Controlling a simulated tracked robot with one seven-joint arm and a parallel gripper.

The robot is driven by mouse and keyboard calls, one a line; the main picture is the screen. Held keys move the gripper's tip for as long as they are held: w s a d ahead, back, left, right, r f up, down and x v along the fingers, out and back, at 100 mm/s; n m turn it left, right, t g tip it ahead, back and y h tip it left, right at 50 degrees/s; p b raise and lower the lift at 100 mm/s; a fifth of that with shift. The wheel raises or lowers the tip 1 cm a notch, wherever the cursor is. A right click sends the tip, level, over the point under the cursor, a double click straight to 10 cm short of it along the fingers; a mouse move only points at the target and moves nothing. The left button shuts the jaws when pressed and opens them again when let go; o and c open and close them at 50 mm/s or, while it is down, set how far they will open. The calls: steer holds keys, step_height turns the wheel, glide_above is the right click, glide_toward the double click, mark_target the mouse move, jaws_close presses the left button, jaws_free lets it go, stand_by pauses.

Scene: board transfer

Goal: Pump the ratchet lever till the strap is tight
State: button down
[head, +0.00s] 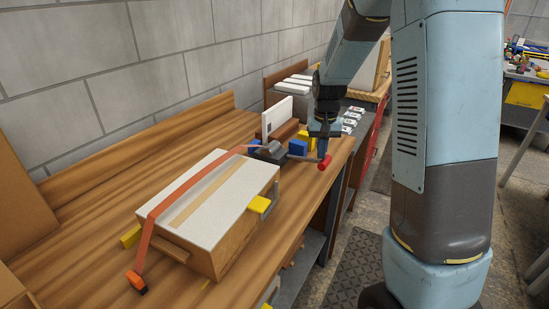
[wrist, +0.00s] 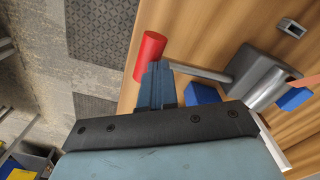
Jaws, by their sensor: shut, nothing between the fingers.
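The ratchet (head: 272,152) is a dark grey housing at the far end of the bench; it also shows in the wrist view (wrist: 258,80). Its lever is a thin metal rod (wrist: 200,72) ending in a red grip (wrist: 150,56), also seen in the head view (head: 325,162). The orange strap (head: 185,192) runs from the ratchet over a white-topped wooden box (head: 215,195) to an orange and black end fitting (head: 137,283). My gripper (head: 324,148) is shut and empty, right beside the lever near the red grip. In the wrist view its fingertips (wrist: 159,68) overlap the rod; contact is unclear.
Blue blocks (head: 298,147) stand near the ratchet, with a white upright panel (head: 277,118) behind. A yellow-topped bracket (head: 259,204) is on the box's side. The wooden bench (head: 80,215) is mostly clear left of the box. A block wall runs behind.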

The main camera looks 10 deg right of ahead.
step_height(320, 180, up, 10)
steer(key=shift+f, duration=0.2)
stand_by(0.8)
steer(key=shift+s, duration=0.1)
stand_by(0.5)
